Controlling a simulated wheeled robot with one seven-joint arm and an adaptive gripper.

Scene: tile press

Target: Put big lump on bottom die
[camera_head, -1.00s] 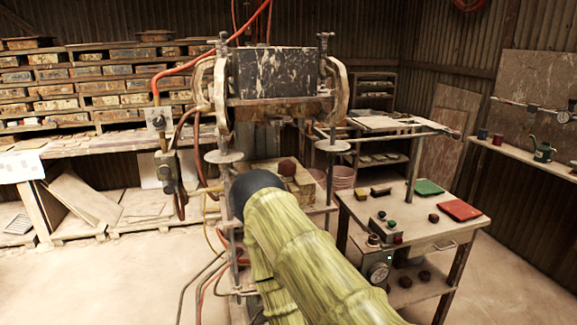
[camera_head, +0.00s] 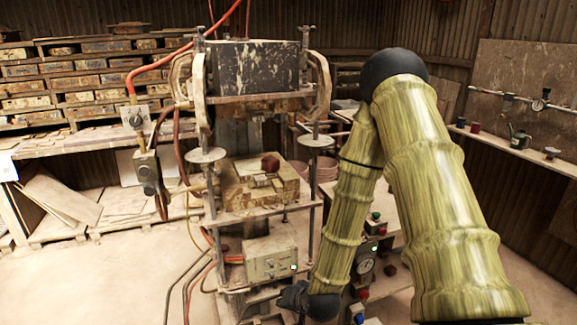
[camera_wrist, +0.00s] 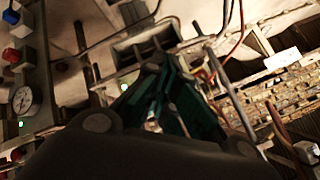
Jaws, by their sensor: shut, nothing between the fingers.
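A dark reddish-brown lump (camera_head: 270,163), which looks like the big lump, rests on the back part of the bottom die (camera_head: 236,192), a yellowish block on the press's lower platform. The top of the die in front of the lump shows small raised blocks. My gripper shows in the wrist view (camera_wrist: 158,72) with its dark green fingers together and nothing between them. In the head view my arm bends down right of the press, and its dark wrist end hangs low in front, below the die and apart from the lump. The fingertips are not clear there.
The upper press block (camera_head: 256,68) hangs above the die between upright posts. A control box (camera_head: 270,258) with a green light sits below the platform. A gauge (camera_head: 365,266) and buttons stand by the side table, which my arm largely hides. Hoses run at the left.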

